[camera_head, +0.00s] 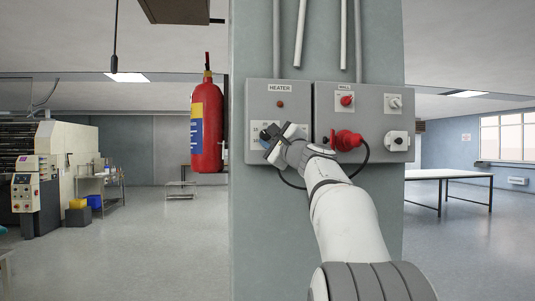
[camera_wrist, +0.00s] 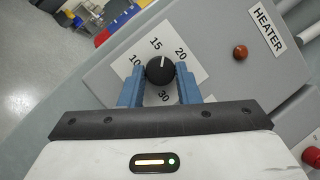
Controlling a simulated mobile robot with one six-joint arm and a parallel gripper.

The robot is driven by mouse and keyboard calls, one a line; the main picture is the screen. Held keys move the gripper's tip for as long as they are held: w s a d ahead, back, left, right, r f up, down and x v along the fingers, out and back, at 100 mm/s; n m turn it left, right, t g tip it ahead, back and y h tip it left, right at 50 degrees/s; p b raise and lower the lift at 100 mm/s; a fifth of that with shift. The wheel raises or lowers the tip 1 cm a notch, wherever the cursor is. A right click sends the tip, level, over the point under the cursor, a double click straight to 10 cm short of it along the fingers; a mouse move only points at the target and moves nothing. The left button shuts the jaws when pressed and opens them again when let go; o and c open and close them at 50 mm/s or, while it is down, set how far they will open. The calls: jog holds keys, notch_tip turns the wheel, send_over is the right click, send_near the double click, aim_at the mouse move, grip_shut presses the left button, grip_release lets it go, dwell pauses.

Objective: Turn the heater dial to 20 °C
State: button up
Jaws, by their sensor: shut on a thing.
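The heater dial (camera_wrist: 160,70) is a round black knob with a white pointer line, on a white scale plate (camera_wrist: 110,55). In the wrist view the pointer points between the 15 and 20 marks. My gripper (camera_wrist: 160,76) has a blue finger on each side of the knob and is shut on it. In the head view my gripper (camera_head: 273,139) is at the lower part of the grey HEATER box (camera_head: 258,98) and hides most of the dial. The scale's lower part is partly covered by the fingers.
A red indicator (camera_wrist: 240,52) sits beside the HEATER label. A fire extinguisher (camera_head: 207,128) hangs left of the boxes.

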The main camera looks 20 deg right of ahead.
jog(key=m+h+b, duration=0.1)
jog(key=m+b, duration=0.1)
jog(key=m, duration=0.1)
jog(key=f+m+t+h+b, duration=0.1)
jog(key=m+h+b, duration=0.1)
jog(key=m+b, duration=0.1)
jog(key=shift+w+a, duration=0.1)
jog(key=shift+a, duration=0.1)
jog(key=m+h+b, duration=0.1)
jog(key=m, duration=0.1)
jog(key=m+h+b, duration=0.1)
jog(key=m+b, duration=0.1)
jog(key=m, duration=0.1)
jog(key=shift+r+h, duration=0.1)
jog(key=shift+h, duration=0.3)
jog(key=shift+w+m+b, duration=0.1)
jog(key=shift+m+b, duration=0.25)
jog(key=shift+m, duration=0.15)
jog(key=o, duration=1)
jog(key=shift+a+r, duration=0.1)
jog(key=shift+c, duration=0.2)
jog(key=b+v, duration=0.4)
jog(key=v, duration=0.4)
